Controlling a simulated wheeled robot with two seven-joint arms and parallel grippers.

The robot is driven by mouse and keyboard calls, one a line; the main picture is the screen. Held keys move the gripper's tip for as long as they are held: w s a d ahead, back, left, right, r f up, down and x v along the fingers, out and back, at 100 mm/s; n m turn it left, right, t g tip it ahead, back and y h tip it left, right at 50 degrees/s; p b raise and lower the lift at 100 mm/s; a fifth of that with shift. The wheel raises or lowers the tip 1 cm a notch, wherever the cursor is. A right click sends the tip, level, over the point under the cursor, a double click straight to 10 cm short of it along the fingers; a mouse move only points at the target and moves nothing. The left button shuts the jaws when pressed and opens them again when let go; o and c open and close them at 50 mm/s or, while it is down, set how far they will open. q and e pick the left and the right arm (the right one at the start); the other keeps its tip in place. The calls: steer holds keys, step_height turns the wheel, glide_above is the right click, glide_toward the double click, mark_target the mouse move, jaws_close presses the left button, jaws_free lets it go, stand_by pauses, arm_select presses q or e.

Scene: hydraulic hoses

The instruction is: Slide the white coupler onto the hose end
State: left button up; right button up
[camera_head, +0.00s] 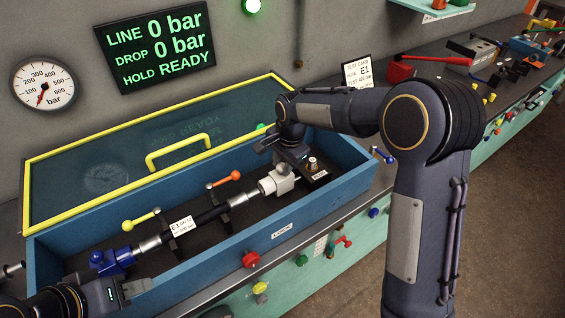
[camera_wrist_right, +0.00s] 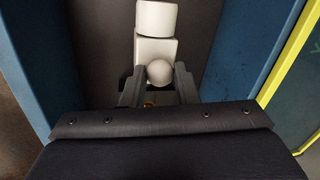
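The white coupler (camera_head: 278,181) lies at the right end of the blue trough, in line with the dark hose (camera_head: 208,215). The hose's right metal end (camera_head: 243,198) reaches the coupler's collar; how far in it sits cannot be told. My right gripper (camera_head: 299,168) is over the coupler. In the right wrist view, the fingers close in on both sides of its white ball knob (camera_wrist_right: 159,72), with no clear gap. A blue coupler (camera_head: 108,262) is at the hose's left end. My left gripper (camera_head: 136,288) is at lower left, near the trough's front wall, with its finger gap unclear.
The blue trough (camera_head: 215,262) has a raised, yellow-framed clear lid (camera_head: 110,165) behind it. A yellow-knobbed lever (camera_head: 138,220) and an orange-knobbed lever (camera_head: 222,181) stand by the hose. The wall display (camera_head: 155,47) reads 0 bar and HOLD READY.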

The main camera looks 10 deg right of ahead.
mark_target(268, 178)
jaws_close()
steer(key=a, duration=0.1)
steer(key=s+a, duration=0.1)
steer(key=a, duration=0.1)
steer(key=shift+s+a+b, duration=0.25)
steer(key=shift+a+b, duration=0.05)
steer(key=shift+a, duration=0.1)
steer(key=o, duration=0.8)
jaws_free()
steer(key=r, duration=0.2)
steer(key=s+r, duration=0.1)
steer(key=r, duration=0.2)
steer(key=d+r, duration=0.1)
steer(key=r, duration=0.1)
steer(key=shift+s+r+b, duration=0.15)
steer(key=shift+r+b, duration=0.2)
steer(key=shift+b, duration=0.05)
